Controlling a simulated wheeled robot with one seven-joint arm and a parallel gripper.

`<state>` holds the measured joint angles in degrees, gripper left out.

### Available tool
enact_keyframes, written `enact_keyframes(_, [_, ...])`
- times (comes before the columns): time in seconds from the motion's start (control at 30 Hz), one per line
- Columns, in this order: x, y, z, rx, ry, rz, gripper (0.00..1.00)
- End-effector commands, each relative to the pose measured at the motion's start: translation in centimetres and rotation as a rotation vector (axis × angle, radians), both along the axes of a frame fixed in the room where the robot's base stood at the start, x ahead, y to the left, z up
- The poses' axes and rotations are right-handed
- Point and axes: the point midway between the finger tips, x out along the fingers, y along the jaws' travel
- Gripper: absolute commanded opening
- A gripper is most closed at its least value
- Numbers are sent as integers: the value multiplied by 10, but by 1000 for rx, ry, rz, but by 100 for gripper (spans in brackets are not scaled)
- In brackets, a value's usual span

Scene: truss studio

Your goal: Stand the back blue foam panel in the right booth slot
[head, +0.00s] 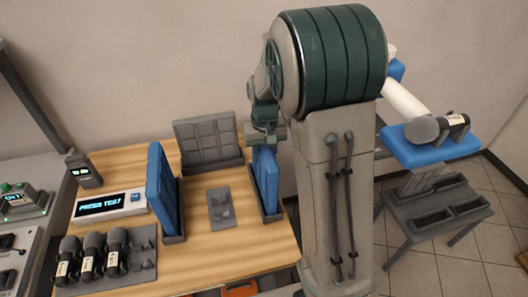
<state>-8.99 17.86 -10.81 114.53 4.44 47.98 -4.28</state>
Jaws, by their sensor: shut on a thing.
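A blue foam panel (266,183) stands upright at the right side of the wooden table. Its lower edge is at the grey right booth slot (273,218); I cannot tell whether it is fully seated. My gripper (264,142) is at the panel's top edge and shut on it, with the fingertips small and partly hidden. Another blue panel (161,187) stands upright in the left booth slot (174,239). A grey panelled piece (207,138) stands at the back of the booth.
A small grey stand (220,206) lies between the panels. A display box (109,205), a small grey device (83,168) and several microphones (92,256) are on the left. A side rack (440,216) with a blue pad (428,153) is right, beyond my arm.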

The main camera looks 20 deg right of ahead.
Motion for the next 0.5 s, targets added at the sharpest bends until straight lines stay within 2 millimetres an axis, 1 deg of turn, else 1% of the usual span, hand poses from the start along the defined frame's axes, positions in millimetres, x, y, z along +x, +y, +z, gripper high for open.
enact_keyframes(0.03, [0,0,-1,0,0,0,41])
enact_keyframes(0.07, [0,0,0,0,0,0,45])
enact_keyframes(0.37, [0,0,1,0,0,0,45])
enact_keyframes(0.5, [0,0,8,0,-1,0,45])
